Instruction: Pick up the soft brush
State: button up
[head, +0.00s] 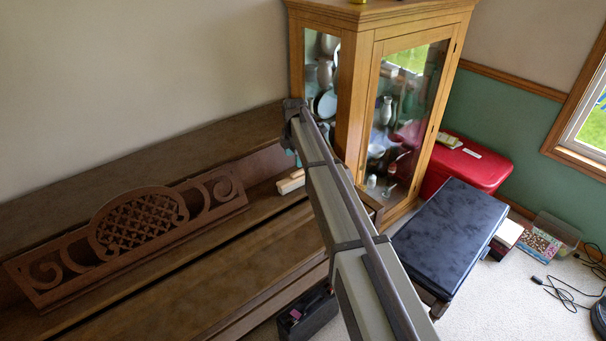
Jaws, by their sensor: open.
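A small pale, wood-coloured object (290,181), which looks like the soft brush, lies at the right end of the piano's brown ledge. Its bristles are too small to make out. My arm reaches in from the bottom right and bends down at its far end, above the piano's right end. My gripper (294,157) shows only as small teal parts beside the arm, just above and behind the pale object. It is open and looks apart from the object, with nothing seen in it. The arm hides part of the gripper.
The upright piano (220,265) carries a carved music desk (140,225) to the left. A glass-fronted wooden cabinet (362,120) stands close behind my arm on the right. A dark padded bench (450,235) and a red chest (470,165) stand further right. A black case (308,316) is below.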

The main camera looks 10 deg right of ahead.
aim_at(293, 174)
jog(key=shift+s+a+r+n, duration=0.25)
jog(key=shift+s+a+n, duration=0.15)
jog(key=shift+a+n, duration=0.25)
jog(key=f+b, duration=0.6)
jog(key=shift+w+d+f, duration=0.15)
jog(key=shift+d, duration=0.05)
notch_tip(293, 174, down, 5)
jog(key=b, duration=0.5)
jog(key=shift+w+f, duration=0.1)
jog(key=shift+r, duration=0.25)
jog(key=shift+c, duration=0.2)
jog(key=c, duration=1)
